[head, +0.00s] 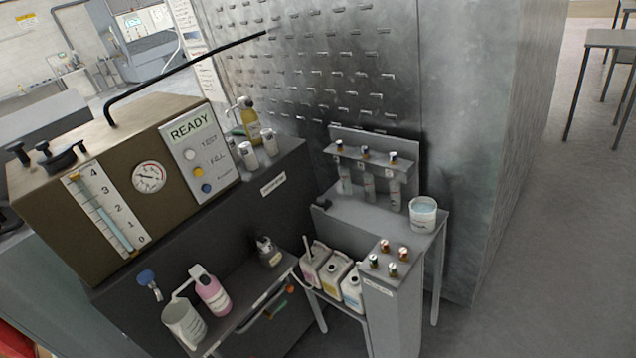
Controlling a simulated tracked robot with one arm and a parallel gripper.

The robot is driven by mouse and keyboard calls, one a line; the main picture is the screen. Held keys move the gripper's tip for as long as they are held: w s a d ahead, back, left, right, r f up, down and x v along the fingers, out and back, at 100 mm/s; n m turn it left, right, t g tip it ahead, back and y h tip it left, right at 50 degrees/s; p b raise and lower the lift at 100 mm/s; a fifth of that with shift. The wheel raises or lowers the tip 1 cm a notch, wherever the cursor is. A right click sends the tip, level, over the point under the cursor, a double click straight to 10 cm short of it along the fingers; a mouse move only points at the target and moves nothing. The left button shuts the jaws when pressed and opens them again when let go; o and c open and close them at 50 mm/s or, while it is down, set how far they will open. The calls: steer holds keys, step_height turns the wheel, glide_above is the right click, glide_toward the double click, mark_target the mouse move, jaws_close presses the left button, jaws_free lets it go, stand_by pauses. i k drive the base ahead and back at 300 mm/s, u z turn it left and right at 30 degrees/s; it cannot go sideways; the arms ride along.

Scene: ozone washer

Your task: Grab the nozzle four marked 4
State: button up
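Several small metal-topped pieces that look like nozzles stand on top of a narrow grey stand at the lower right of centre. Two are copper-coloured, one at the back (385,246) and one at the right (404,254). Two have greenish sides, one at the left (373,260) and one at the front (393,270). The stand (394,315) has a small label on its front edge, too small to read. No number 4 is legible on any of these pieces, so I cannot tell which is nozzle four. My gripper is not in this view.
A brown machine (115,225) with a READY screen and a gauge stands at the left. A rack (372,155) of capped tubes and a white bucket (423,215) sit behind the stand. Jugs (333,275) crowd its left side. The floor (545,240) at right is clear.

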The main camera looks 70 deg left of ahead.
mark_target(372, 257)
steer(key=u, duration=1.25)
steer(key=i, duration=1)
steer(key=u, duration=0.05)
